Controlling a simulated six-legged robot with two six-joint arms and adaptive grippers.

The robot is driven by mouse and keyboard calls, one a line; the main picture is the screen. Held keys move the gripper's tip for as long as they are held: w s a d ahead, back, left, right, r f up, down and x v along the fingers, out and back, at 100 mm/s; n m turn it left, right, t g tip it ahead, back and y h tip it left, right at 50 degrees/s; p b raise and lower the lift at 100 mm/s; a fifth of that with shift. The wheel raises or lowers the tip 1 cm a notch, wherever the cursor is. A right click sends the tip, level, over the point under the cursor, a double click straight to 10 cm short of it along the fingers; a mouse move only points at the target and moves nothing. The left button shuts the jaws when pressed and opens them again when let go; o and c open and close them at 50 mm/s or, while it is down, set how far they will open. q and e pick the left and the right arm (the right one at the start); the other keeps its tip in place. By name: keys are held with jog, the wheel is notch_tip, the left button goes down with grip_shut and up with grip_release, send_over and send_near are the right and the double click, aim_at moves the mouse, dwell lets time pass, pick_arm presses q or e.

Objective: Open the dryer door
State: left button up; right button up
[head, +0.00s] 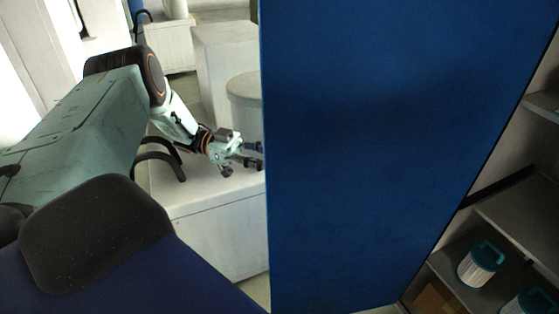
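A large flat blue panel (380,130) stands upright and fills the middle and right of the head view. It may be the dryer door, but I cannot tell for sure; no handle or hinge shows on it. My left gripper (258,156) is at the panel's left edge with its fingers pointing right. The fingers look spread apart with nothing visible between them. The fingertips end right at the edge line, and I cannot tell whether they touch the panel or pass behind it. My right gripper is not in view.
A low white cabinet (225,235) stands below my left gripper, with a pale round container (243,100) just behind. Pale boxes stand farther back. On the right, grey shelves (520,215) hold white filter cartridges with teal tops (481,264) and a brown cardboard box (437,300).

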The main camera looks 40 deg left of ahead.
pick_arm(q)
jog(key=v, duration=0.3)
jog(key=shift+w+d, duration=0.1)
jog(key=shift+w, duration=0.1)
dwell(0.3)
jog(key=shift+s+r, duration=0.1)
